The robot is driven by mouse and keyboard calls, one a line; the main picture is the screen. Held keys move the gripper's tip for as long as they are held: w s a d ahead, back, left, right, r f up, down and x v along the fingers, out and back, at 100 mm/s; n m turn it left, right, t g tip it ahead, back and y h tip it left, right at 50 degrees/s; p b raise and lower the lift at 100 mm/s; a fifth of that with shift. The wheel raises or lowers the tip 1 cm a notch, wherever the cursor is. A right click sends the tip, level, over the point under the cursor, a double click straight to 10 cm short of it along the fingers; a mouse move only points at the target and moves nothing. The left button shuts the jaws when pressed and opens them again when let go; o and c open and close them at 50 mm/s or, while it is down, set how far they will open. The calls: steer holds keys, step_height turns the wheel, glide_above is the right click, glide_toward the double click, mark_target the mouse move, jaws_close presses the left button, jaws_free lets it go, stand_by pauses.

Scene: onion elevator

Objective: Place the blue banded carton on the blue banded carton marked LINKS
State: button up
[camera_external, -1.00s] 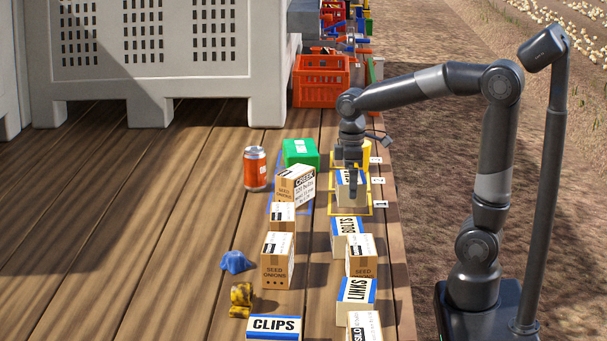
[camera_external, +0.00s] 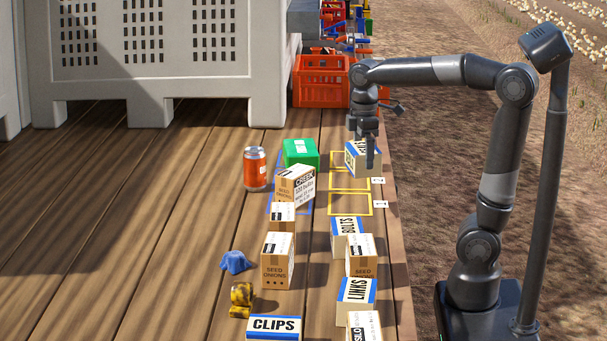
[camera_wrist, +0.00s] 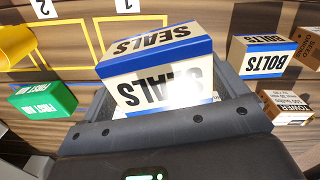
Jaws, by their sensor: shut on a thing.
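A white carton with blue bands, marked SEALS in the wrist view (camera_wrist: 155,62), is held in my gripper (camera_external: 367,150). In the external view the held carton (camera_external: 355,160) is tilted and raised above the yellow floor marks. My gripper's fingers (camera_wrist: 175,100) are shut on its sides. The blue banded carton marked LINKS (camera_external: 357,292) stands on the boards nearer the camera, between two brown seed onion cartons, with its lettered top in view. My gripper is well behind it in the external view.
The BOLTS carton (camera_external: 346,236) and a seed onion carton (camera_external: 361,258) stand between my gripper and LINKS. A green box (camera_external: 301,152), an orange can (camera_external: 255,169) and a CLIPS carton (camera_external: 273,327) stand to the left.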

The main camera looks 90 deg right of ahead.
steer(key=w+a+r+n, duration=0.1)
steer(key=w+a+n, duration=0.2)
steer(key=a, duration=0.6)
steer(key=w+a+r+n, duration=0.2)
steer(key=a, duration=0.7)
steer(key=w+a+r+n, duration=0.1)
steer(key=w+a+n, duration=0.2)
steer(key=a, duration=0.6)
steer(key=n, duration=0.3)
glide_above(358, 290)
step_height(358, 290, down, 6)
steer(key=shift+f, duration=1.7)
steer(key=shift+f, duration=0.15)
steer(key=o, duration=0.9)
